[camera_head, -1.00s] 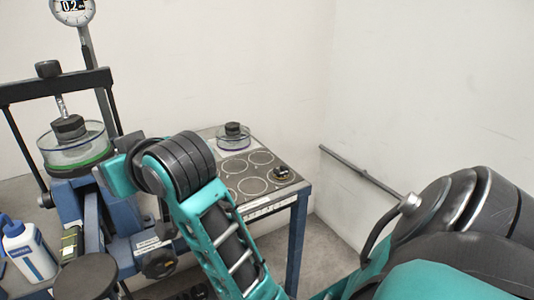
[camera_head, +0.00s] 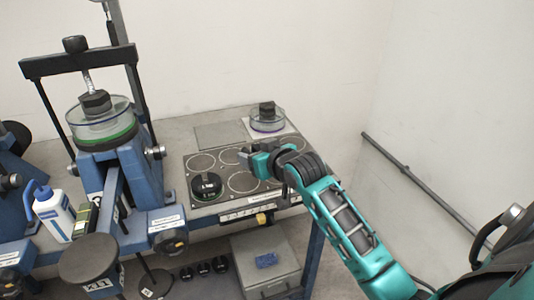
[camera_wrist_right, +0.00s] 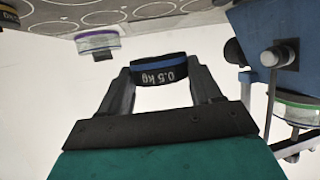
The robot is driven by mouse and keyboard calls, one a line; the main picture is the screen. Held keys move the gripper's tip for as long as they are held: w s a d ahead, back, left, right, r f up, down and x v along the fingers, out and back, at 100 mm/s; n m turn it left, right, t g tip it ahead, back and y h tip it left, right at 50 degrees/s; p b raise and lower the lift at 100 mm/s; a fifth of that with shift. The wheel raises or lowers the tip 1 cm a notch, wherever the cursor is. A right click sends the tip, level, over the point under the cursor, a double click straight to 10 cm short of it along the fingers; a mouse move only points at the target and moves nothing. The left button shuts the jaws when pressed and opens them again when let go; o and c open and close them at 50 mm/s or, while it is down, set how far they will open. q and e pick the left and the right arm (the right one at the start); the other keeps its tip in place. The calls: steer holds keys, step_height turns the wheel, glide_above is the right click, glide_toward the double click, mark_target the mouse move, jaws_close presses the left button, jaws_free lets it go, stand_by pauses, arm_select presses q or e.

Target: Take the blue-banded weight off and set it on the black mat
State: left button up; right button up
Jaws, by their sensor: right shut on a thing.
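The blue-banded weight (camera_wrist_right: 158,71) is a dark disc marked 0.5 kg, seen in the right wrist view between the fingers of my right gripper (camera_wrist_right: 161,84). In the head view the right gripper (camera_head: 254,160) is over the back part of the black mat (camera_head: 228,199), a dark plate with pale circles. There the weight is mostly hidden and its height above the mat is unclear. Another dark weight (camera_head: 206,186) sits on the mat's front left circle. My left gripper is not in view.
A clear round dish (camera_head: 268,118) with a black knob stands behind the mat. The blue lever frame (camera_head: 108,165) with a glass dish is to the left. A white bottle (camera_head: 53,213) and a dark disc (camera_head: 88,260) are nearer. Several mat circles are free.

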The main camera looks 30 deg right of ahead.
mark_target(266, 185)
steer(key=shift+s+d+f, duration=0.1)
steer(key=shift+d+f, duration=0.35)
steer(key=shift+d, duration=0.2)
steer(key=shift+d+f, duration=0.4)
steer(key=shift+d, duration=0.2)
steer(key=shift+f, duration=2.9)
steer(key=shift+f, duration=0.4)
